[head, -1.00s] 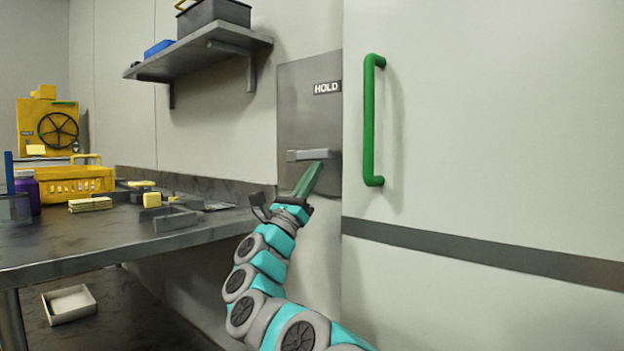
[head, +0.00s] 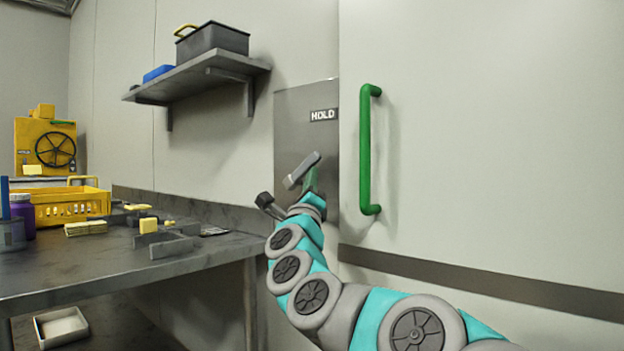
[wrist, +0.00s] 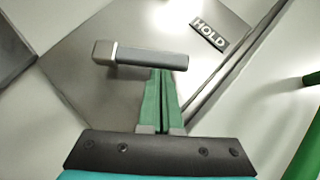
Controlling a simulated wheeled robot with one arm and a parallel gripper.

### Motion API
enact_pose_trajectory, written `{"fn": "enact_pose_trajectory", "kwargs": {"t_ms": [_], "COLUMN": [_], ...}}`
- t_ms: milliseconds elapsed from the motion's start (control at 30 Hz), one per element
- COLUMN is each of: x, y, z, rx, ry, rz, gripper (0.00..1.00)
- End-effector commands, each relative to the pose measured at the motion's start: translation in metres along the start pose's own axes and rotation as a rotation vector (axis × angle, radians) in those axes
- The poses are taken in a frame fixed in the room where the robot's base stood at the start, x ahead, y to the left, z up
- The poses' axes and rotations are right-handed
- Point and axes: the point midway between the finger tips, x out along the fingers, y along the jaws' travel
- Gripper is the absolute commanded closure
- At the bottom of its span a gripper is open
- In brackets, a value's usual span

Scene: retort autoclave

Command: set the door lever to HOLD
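The door lever (head: 301,171) is a grey bar on a metal plate (head: 290,112) beside the door. It is tilted, its right end higher than its left, below the HOLD label (head: 324,114). In the wrist view the lever (wrist: 150,58) lies across the picture, with the HOLD label (wrist: 209,33) to its upper right. My gripper (head: 311,180) is at the lever's underside. Its green fingers (wrist: 161,75) are together with nothing visible between them. Their tips meet the bar's lower edge in the wrist view; the exact contact is hidden.
A green door handle (head: 366,150) stands upright to the right of the plate. A dark shelf (head: 215,66) with bins is up on the left. A bench (head: 100,262) with a yellow basket (head: 72,209) and small items fills the lower left.

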Motion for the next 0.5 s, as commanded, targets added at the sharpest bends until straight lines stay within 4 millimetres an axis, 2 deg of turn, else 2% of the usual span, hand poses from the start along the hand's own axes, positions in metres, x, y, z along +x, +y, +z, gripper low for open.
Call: {"fn": "enact_pose_trajectory", "kwargs": {"t_ms": [33, 200, 500], "x": [0.008, 0.017, 0.025], "y": [-0.01, -0.017, -0.014], "z": [0.007, 0.016, 0.025], "rx": [-0.03, -0.134, -0.259], "ry": [0.001, 0.001, 0.0], "rz": [0.029, 0.131, 0.26], "gripper": [1.0, 1.0, 1.0]}}
